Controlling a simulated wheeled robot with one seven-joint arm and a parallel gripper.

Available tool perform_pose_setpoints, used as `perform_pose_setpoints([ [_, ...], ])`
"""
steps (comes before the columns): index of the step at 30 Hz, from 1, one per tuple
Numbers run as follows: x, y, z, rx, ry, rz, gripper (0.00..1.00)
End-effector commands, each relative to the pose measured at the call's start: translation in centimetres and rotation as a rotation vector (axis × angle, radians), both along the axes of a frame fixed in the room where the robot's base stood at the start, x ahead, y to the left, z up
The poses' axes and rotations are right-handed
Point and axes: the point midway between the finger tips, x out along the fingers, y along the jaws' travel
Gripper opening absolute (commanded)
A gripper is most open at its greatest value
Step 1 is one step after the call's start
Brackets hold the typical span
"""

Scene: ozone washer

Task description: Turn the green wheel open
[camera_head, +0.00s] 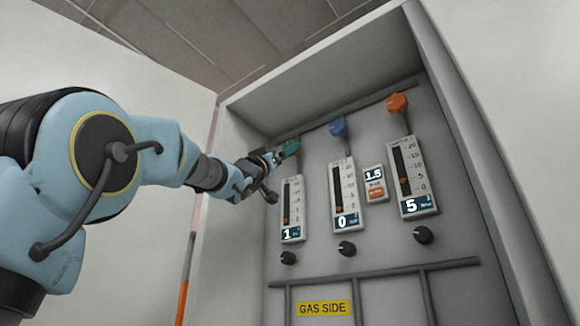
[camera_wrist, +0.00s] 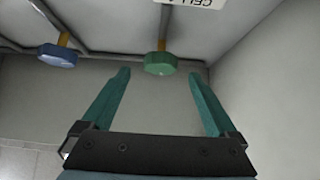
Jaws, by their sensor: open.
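The green wheel (camera_head: 291,147) is on the pipe at the top left of the gas panel, above the left flow meter. In the wrist view the green wheel (camera_wrist: 160,63) shows whole on its yellow stem, just beyond and between my fingertips. My gripper (camera_head: 273,160) is close to the wheel in the head view and partly overlaps its left side. In the wrist view my gripper (camera_wrist: 160,85) has its two teal fingers spread wide, with nothing between them. Whether a finger touches the wheel cannot be told.
A blue wheel (camera_head: 338,127) and an orange wheel (camera_head: 397,103) are to the right on the same panel. Flow meters (camera_head: 345,195) and black knobs (camera_head: 346,248) are below. The cabinet's left side wall (camera_head: 235,160) is close to my arm. A yellow GAS SIDE label (camera_head: 323,308) is low.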

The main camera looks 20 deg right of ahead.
Motion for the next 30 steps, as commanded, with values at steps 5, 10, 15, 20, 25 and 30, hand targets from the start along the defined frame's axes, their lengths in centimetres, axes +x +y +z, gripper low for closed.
perform_pose_setpoints([
  [5, 1.2, -2.1, 2.9, 0.000, 0.002, -0.001, 0.94],
  [10, 1.8, -3.3, 4.0, 0.000, 0.002, -0.001, 0.94],
  [15, 2.1, -3.7, 4.3, 0.000, 0.002, 0.000, 0.94],
  [20, 2.1, -3.7, 4.2, 0.000, 0.002, 0.001, 0.94],
  [25, 2.1, -3.7, 4.2, 0.000, 0.002, 0.001, 0.83],
  [30, 2.1, -3.7, 4.2, 0.000, 0.003, 0.000, 0.64],
])
